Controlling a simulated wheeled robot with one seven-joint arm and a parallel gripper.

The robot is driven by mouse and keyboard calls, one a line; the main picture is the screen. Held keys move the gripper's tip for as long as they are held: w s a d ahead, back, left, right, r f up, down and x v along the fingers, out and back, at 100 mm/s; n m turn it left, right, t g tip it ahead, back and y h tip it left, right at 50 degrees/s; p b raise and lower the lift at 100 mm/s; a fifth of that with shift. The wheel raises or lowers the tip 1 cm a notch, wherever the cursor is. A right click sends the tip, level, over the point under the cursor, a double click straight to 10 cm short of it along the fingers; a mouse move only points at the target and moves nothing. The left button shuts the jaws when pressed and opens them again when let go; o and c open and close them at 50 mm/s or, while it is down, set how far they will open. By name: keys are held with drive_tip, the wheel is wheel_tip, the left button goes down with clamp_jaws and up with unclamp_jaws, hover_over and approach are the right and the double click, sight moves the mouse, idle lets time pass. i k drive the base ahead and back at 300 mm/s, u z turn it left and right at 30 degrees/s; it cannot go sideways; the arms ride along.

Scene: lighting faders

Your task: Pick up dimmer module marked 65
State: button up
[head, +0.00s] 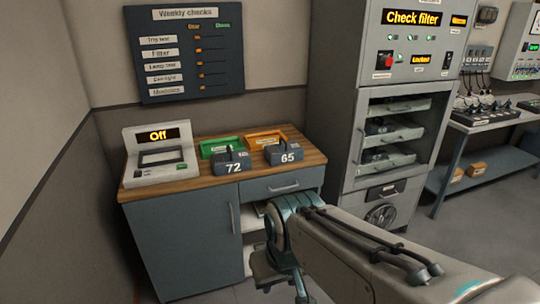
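The dimmer module marked 65 (285,154) is a dark grey block with a white number on its front. It sits on the right part of the wooden worktop (197,189), in front of the orange tray. A similar module marked 72 (233,164) sits just to its left, in front of the green tray. My gripper (283,281) is at the lower middle, pointing down in front of the cabinet and below the worktop's height in the picture. It is apart from both modules. Its fingers are small and partly hidden, so I cannot tell their opening.
A green tray (216,142) and an orange tray (262,135) stand at the worktop's back. A grey device (158,157) reading "Off" stands at left. A tall rack (397,140) rises at right. My arm crosses the lower right. Bare worktop lies before the modules.

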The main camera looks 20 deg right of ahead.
sight(286, 152)
drive_tip(key=z, duration=0.5)
drive_tip(key=i, duration=2)
drive_tip(key=z, duration=0.1)
